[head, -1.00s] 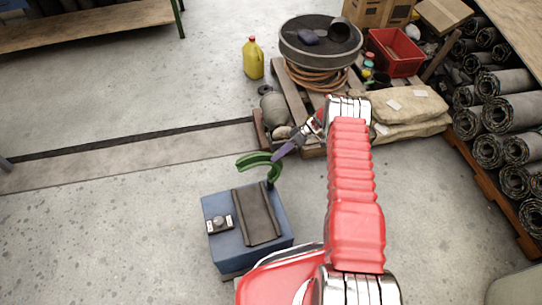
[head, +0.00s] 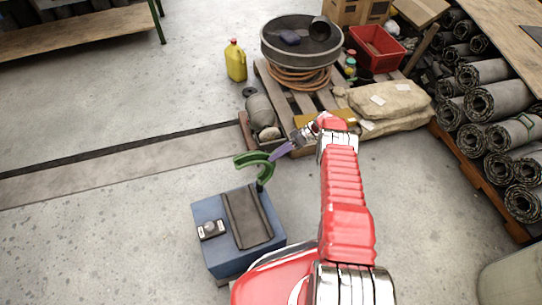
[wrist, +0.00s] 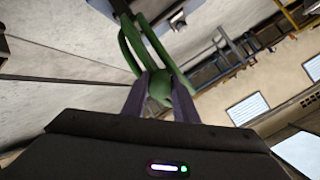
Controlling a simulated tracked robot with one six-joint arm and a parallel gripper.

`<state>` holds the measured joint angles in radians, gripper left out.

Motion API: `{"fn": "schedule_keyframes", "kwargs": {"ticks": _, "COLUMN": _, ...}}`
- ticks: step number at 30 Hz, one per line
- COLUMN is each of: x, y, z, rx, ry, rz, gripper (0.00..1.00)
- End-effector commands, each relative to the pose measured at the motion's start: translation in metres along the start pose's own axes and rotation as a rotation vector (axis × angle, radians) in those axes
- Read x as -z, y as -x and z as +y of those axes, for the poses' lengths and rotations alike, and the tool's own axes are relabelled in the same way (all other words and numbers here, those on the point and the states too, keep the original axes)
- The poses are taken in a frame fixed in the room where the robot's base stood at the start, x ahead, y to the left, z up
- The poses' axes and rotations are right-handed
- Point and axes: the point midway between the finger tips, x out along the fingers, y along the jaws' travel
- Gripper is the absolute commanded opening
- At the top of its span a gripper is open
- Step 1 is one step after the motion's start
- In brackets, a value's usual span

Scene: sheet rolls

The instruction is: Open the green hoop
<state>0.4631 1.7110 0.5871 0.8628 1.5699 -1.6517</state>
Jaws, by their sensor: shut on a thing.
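The green hoop (head: 243,160) is a curved green band above the far right corner of a blue box (head: 219,262). A short dark stem shows below it. My gripper (head: 272,155) reaches it from the right, its purplish fingers at the hoop's right side. In the wrist view the hoop (wrist: 133,50) runs up and away from between the two fingers. My gripper (wrist: 162,86) is shut on its rounded green end. The head view is too small to show whether the hoop's ends are joined.
The box carries a dark pad (head: 246,218) and a small knob panel (head: 211,229). Sheet rolls (head: 488,95) are stacked at right. The floor at left is clear.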

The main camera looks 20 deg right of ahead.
Motion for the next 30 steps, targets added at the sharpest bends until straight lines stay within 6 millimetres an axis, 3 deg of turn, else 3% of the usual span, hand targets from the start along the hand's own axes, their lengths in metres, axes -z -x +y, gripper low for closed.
{"fn": "schedule_keyframes", "kwargs": {"ticks": 16, "x": -0.003, "y": -0.0006, "z": 0.0026, "rx": 0.003, "ry": -0.002, "rz": 0.005, "gripper": 0.0}}
{"fn": "schedule_keyframes", "kwargs": {"ticks": 17, "x": -0.0031, "y": -0.0007, "z": 0.0025, "rx": 0.004, "ry": -0.002, "rz": 0.005, "gripper": 0.27}}
{"fn": "schedule_keyframes", "kwargs": {"ticks": 24, "x": -0.0023, "y": -0.0007, "z": 0.0017, "rx": 0.006, "ry": -0.002, "rz": 0.006, "gripper": 0.44}}
{"fn": "schedule_keyframes", "kwargs": {"ticks": 30, "x": -0.0018, "y": -0.0003, "z": 0.0013, "rx": 0.007, "ry": -0.001, "rz": 0.006, "gripper": 0.45}}
